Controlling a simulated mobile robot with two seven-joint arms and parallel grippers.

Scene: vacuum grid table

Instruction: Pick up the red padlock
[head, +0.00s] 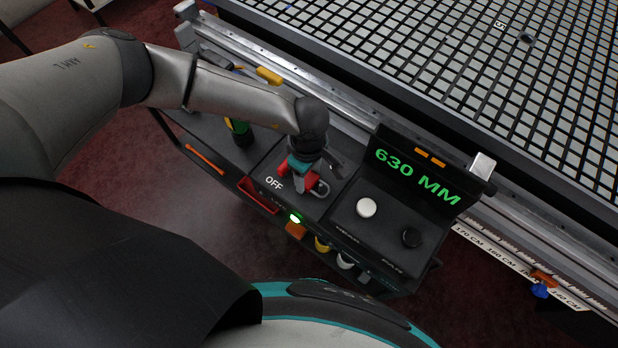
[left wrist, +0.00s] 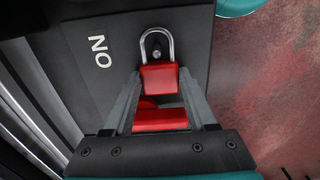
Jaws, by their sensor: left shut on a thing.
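The red padlock (left wrist: 159,77) has a silver shackle and sits between the fingertips of my left gripper (left wrist: 160,88) in the left wrist view. The fingers are shut on its body. The shackle points away from the gripper, and a small round metal pin shows inside its loop; I cannot tell whether it is hooked there. In the head view my left gripper (head: 304,178) is low over the dark switch panel marked OFF, with the padlock (head: 310,181) at its tips. A second red part (left wrist: 160,119) lies behind the padlock, between the fingers. My right gripper is not in view.
A black console (head: 387,215) with a green 630 MM display, a white knob and a black knob stands right of the gripper. The grid table (head: 470,80) and its metal rail lie behind.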

